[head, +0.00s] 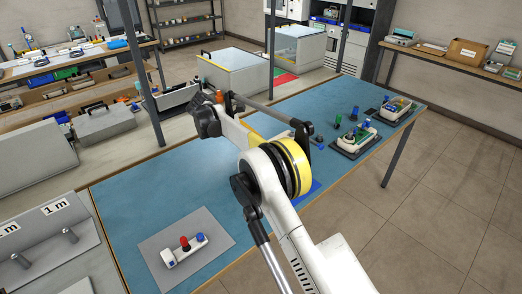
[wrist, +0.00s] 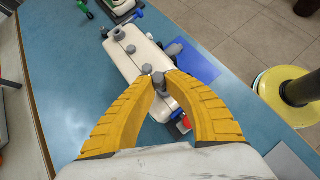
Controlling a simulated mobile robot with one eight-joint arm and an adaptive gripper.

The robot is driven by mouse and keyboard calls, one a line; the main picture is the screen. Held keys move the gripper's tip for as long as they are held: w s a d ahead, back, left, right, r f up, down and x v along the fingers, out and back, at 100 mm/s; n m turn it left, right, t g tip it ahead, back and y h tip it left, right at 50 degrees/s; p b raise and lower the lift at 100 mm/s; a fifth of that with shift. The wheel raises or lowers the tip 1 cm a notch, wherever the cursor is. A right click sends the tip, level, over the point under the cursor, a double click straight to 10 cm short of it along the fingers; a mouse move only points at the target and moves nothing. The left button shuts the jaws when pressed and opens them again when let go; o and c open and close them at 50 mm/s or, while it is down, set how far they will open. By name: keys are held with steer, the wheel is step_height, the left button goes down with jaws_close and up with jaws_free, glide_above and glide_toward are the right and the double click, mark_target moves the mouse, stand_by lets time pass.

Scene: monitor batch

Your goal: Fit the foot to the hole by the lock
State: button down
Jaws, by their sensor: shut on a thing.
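My gripper (wrist: 160,78) has two ribbed yellow fingers, and their tips are closed on a small grey foot (wrist: 158,79). The foot is over a long white unit (wrist: 132,60) on the blue table in the wrist view. Several grey round parts stand along the unit's upper face. A blue-grey part (wrist: 174,49) sits at the unit's right edge; I cannot tell whether it is the lock. The fingers hide the lower part of the unit, and no open hole shows clearly. I cannot tell whether the foot touches the unit. In the head view, my arm hides this spot.
A grey mat (head: 153,248) bears a white block (head: 183,251) with red and blue knobs at the table's near left. More units on dark trays (head: 340,150) stand at the far right end. Red and blue parts (wrist: 184,121) show beside the right finger. The table's left-middle is clear.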

steer(key=shift+f+b, duration=0.65)
steer(key=shift+f, duration=0.5)
stand_by(0.5)
steer(key=c, duration=1.4)
jaws_free()
steer(key=shift+r, duration=0.1)
